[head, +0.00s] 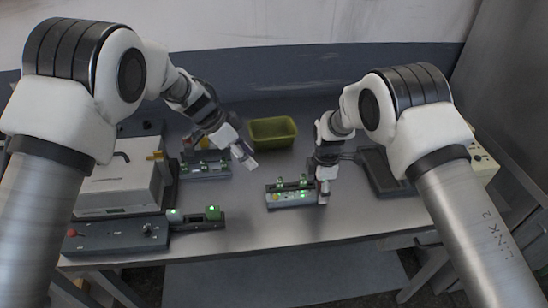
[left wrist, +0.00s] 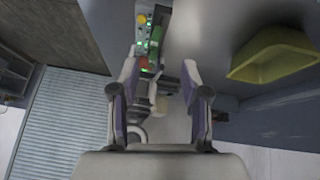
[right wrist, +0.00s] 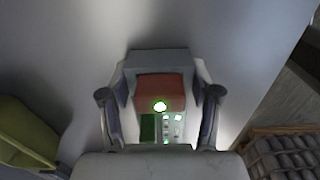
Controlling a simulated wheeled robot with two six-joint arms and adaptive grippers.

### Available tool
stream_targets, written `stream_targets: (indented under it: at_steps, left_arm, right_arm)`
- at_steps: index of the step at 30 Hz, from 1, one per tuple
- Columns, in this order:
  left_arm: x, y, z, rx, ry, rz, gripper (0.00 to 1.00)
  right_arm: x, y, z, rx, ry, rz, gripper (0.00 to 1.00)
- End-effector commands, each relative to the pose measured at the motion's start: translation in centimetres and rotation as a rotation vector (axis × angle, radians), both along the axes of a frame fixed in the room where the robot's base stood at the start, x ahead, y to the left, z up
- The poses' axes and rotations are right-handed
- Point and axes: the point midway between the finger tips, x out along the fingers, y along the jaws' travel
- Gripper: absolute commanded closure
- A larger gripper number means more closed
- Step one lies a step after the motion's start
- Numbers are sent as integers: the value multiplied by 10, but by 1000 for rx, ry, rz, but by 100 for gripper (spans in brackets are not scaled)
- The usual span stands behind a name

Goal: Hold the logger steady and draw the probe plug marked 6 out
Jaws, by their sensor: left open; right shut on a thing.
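The logger (head: 290,201) is a small grey box on the table, right of centre, with green plugs on its back, coloured buttons and lit green lamps. It also shows in the left wrist view (left wrist: 150,48). My right gripper (head: 323,196) is shut on the logger's right end. In the right wrist view its fingers stand on both sides of a red block (right wrist: 160,90) there. My left gripper (head: 250,161) is open and empty, above the table behind and left of the logger. The plug markings are too small to read, so I cannot tell which plug is 6.
An olive bin (head: 272,138) stands behind the logger. Similar grey units (head: 205,172) with green parts sit to the left, beside a white case (head: 118,182) and a dark control panel (head: 115,236). A dark tray (head: 382,175) lies right. The table front centre is clear.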

Motion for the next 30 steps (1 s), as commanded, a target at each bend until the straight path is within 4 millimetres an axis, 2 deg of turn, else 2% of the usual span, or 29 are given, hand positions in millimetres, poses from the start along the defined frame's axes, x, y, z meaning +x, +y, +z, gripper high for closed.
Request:
stream_targets:
  at_steps: [1,3,8,11,21,25,30]
  left_arm:
    - [2,-15,3,81,-35,-48,54]
    - [1,-29,7,140,-74,-109,54]
    - [-1,-43,2,159,-89,-137,54]
    - [-1,-49,-14,157,-85,-137,54]
    - [1,-78,-82,154,-87,-137,54]
    - [3,-83,-96,154,-89,-136,54]
    - [3,-85,-101,154,-89,-135,54]
  right_arm:
    - [0,0,-1,0,1,0,88]
    - [0,0,-1,0,1,0,88]
    - [-1,0,-1,0,1,0,88]
    - [-1,0,-1,0,1,0,88]
    - [0,0,-1,0,1,0,88]
    - [0,0,-1,0,1,0,88]
    - [0,0,-1,0,1,0,88]
